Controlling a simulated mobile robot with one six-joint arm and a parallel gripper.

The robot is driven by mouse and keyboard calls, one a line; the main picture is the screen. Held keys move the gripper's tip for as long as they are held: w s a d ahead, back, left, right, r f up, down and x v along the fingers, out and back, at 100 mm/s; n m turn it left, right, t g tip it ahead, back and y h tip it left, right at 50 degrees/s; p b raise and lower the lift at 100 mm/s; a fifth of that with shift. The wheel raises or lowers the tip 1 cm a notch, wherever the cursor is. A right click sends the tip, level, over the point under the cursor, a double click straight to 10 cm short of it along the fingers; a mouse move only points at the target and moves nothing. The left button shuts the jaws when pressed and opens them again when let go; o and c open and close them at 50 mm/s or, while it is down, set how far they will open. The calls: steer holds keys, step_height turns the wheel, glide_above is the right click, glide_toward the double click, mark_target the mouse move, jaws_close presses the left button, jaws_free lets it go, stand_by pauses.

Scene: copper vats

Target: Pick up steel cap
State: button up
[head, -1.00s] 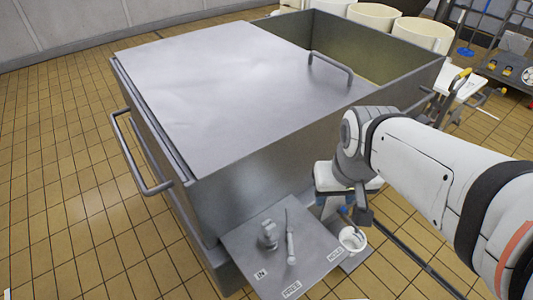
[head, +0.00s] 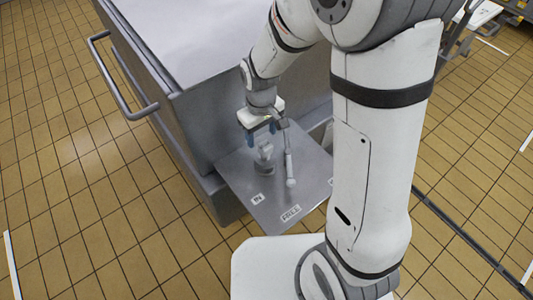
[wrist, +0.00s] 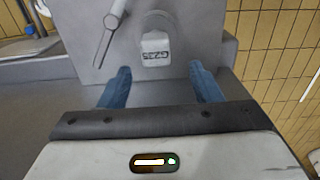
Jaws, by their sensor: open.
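A grey steel cap (head: 264,158) stands on the metal shelf plate (head: 240,183) near the IN label. In the wrist view the cap (wrist: 156,43) shows a pale face with a printed code, between and just beyond the fingertips. My gripper (head: 261,134) is open and empty close above the cap, its blue fingers pointing down. In the wrist view my gripper (wrist: 160,74) has its two fingers spread, one to each side of the cap's line. I see no contact with the cap.
The large steel vat (head: 195,110) rises behind the plate. Tiled floor (head: 100,220) is open at left.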

mark_target(265, 144)
steer(key=f, duration=0.4)
steer(key=d+f+b, duration=0.1)
steer(key=f, duration=0.1)
steer(key=shift+s+f, duration=0.15)
steer(key=c, duration=1.2)
steer(key=shift+o, duration=0.2)
step_height(265, 144, up, 10)
steer(key=shift+r+p, duration=0.1)
steer(key=shift+p, duration=0.8)
steer(key=shift+r, duration=0.1)
step_height(265, 144, up, 6)
steer(key=p, duration=0.5)
